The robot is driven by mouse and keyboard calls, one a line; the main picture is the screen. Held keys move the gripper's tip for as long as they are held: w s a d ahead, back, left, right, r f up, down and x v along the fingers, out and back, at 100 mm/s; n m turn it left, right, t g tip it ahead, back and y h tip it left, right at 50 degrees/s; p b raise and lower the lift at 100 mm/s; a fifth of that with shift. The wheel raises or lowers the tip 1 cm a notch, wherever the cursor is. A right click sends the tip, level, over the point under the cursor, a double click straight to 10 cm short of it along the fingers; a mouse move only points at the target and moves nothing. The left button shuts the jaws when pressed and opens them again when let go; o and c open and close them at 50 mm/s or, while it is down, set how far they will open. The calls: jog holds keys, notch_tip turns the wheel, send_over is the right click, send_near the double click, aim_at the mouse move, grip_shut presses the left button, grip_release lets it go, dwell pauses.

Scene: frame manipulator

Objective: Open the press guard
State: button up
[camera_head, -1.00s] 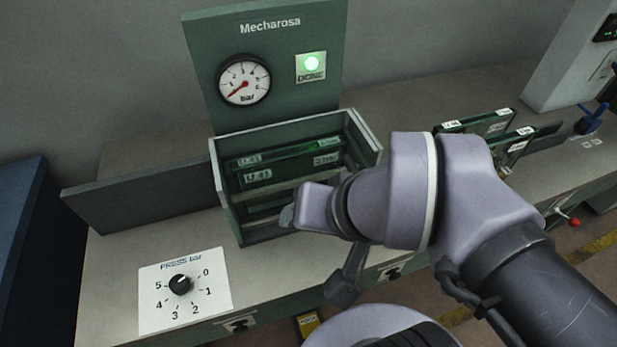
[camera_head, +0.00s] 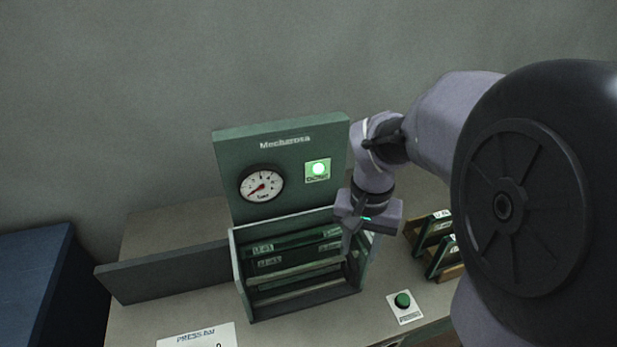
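The green press (camera_head: 282,155) stands on the bench, with its gauge and a lit green DONE lamp (camera_head: 318,169). A flat dark grey panel, which looks like the press guard (camera_head: 165,272), stands out to the left of the press. The front of the press bay is uncovered, and green frames with white labels (camera_head: 268,262) show inside. My gripper (camera_head: 348,250) points down at the right end of the bay, in front of its right wall. Its fingertips are small and dark, so I cannot tell their opening or any contact.
A green button on a white plate (camera_head: 403,302) is at the bench front, right of the press. A rack with boards (camera_head: 432,240) stands further right, partly behind my arm. A PRESS bar dial plate (camera_head: 197,336) is cut off at the bottom. A dark blue cabinet (camera_head: 35,285) is at left.

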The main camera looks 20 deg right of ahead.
aim_at(353, 278)
notch_tip(353, 278, down, 13)
jog(key=b, duration=0.3)
jog(key=shift+r+b, duration=0.1)
jog(key=shift+b, duration=0.2)
jog(key=shift+w, duration=0.1)
grip_shut()
dwell(0.8)
